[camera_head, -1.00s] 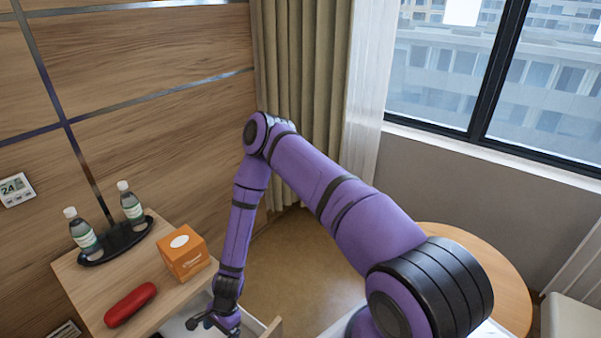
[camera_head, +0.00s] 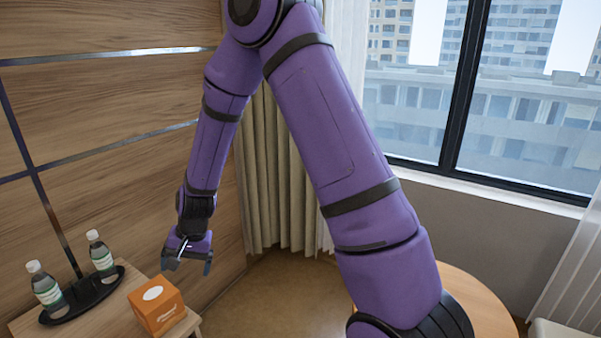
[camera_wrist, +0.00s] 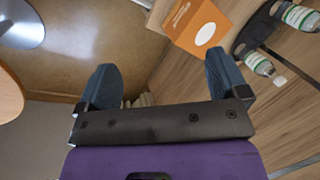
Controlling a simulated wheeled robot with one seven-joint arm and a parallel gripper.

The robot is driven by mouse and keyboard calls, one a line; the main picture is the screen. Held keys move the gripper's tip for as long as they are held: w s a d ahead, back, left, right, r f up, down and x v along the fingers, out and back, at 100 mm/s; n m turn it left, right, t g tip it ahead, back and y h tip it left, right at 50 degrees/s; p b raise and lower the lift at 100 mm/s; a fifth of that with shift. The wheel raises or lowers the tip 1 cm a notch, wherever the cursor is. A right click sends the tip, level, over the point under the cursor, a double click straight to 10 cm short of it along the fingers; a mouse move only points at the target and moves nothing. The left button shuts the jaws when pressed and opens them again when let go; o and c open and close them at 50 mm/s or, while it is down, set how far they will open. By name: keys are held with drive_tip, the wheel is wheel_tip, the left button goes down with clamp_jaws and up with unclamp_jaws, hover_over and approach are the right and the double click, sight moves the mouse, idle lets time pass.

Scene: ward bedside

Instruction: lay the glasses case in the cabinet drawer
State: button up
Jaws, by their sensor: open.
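My gripper (camera_head: 187,262) is raised above the bedside cabinet (camera_head: 36,325), near its right back corner and higher than the orange box. In the wrist view my gripper (camera_wrist: 165,80) has its two fingers wide apart with nothing between them. The red glasses case is out of frame in both current views. The cabinet drawer is also out of view at this moment.
An orange box (camera_head: 157,306) stands on the cabinet top. Two bottles (camera_head: 47,288) (camera_head: 101,256) stand on a black tray (camera_head: 82,306) behind it. A round wooden table (camera_head: 470,297) is at the right, by the window. Floor (camera_head: 285,295) shows between.

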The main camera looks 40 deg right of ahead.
drive_tip(key=s+d+r+n+t+h, duration=0.1)
drive_tip(key=s+d+r, duration=0.15)
drive_tip(key=r, duration=0.45)
drive_tip(key=s+d+r+n, duration=0.1)
drive_tip(key=s+r+n, duration=0.1)
drive_tip(key=s+r, duration=0.35)
drive_tip(key=s+d+r+n+t+h, duration=0.1)
drive_tip(key=s+d+r, duration=0.1)
drive_tip(key=r, duration=0.7)
drive_tip(key=s+d+r+n, duration=0.1)
drive_tip(key=s+d+r, duration=0.1)
drive_tip(key=s, duration=0.4)
drive_tip(key=s+d+r+t, duration=0.1)
drive_tip(key=s+r, duration=0.3)
drive_tip(key=s, duration=0.2)
drive_tip(key=s+d+r+n+h, duration=0.1)
drive_tip(key=s+d+r, duration=0.1)
drive_tip(key=s, duration=0.5)
drive_tip(key=shift+d+r+n+t, duration=0.3)
drive_tip(key=shift+d+r+t, duration=0.1)
drive_tip(key=shift+r, duration=0.45)
drive_tip(key=shift+a, duration=0.1)
